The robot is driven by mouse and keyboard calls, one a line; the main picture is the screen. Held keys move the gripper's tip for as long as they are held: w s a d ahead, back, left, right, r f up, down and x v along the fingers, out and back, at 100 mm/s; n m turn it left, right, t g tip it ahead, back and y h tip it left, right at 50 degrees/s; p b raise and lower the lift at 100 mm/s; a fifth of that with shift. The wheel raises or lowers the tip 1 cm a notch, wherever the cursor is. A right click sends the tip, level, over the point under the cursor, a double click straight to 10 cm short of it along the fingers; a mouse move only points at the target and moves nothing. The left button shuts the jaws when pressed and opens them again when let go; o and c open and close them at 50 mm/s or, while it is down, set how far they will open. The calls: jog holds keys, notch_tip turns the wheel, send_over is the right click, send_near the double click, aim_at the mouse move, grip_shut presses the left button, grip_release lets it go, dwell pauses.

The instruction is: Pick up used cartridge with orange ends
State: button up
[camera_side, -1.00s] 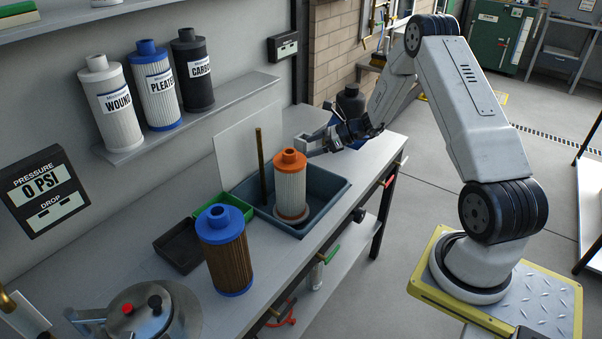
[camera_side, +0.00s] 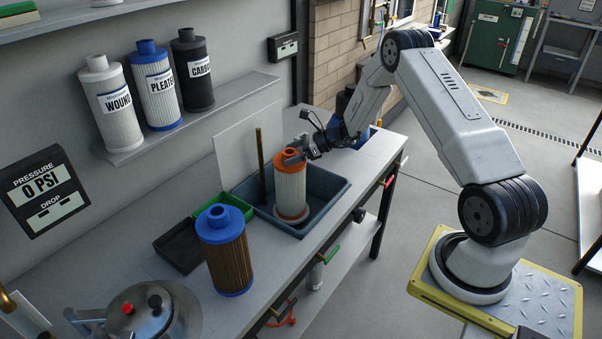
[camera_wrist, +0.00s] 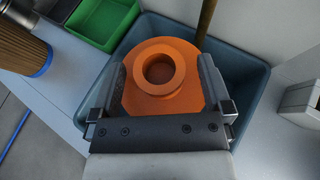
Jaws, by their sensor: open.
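The used cartridge with orange ends (camera_side: 290,188) stands upright in a blue-grey tray (camera_side: 328,208) on the bench. Its pleated body is whitish, and its lower orange end rests on the tray floor. In the wrist view its orange top with a round neck (camera_wrist: 160,88) lies between my two fingers. My gripper (camera_side: 292,156) is open at the height of the upper orange end, with a finger on either side. The wrist view also shows my gripper (camera_wrist: 164,90) from above. I cannot tell whether the fingers touch the cartridge.
A brown cartridge with blue ends (camera_side: 226,250) stands on the bench in front of the tray. A green bin (camera_side: 224,208) and a dark bin (camera_side: 178,246) sit left of the tray. A brass rod (camera_side: 261,165) rises behind the cartridge. A metal housing (camera_side: 150,318) is at front left.

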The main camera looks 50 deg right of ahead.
jog(key=shift+w+a+f, duration=0.25)
jog(key=shift+w, duration=0.1)
jog(key=shift+r, duration=0.1)
grip_shut()
dwell(0.3)
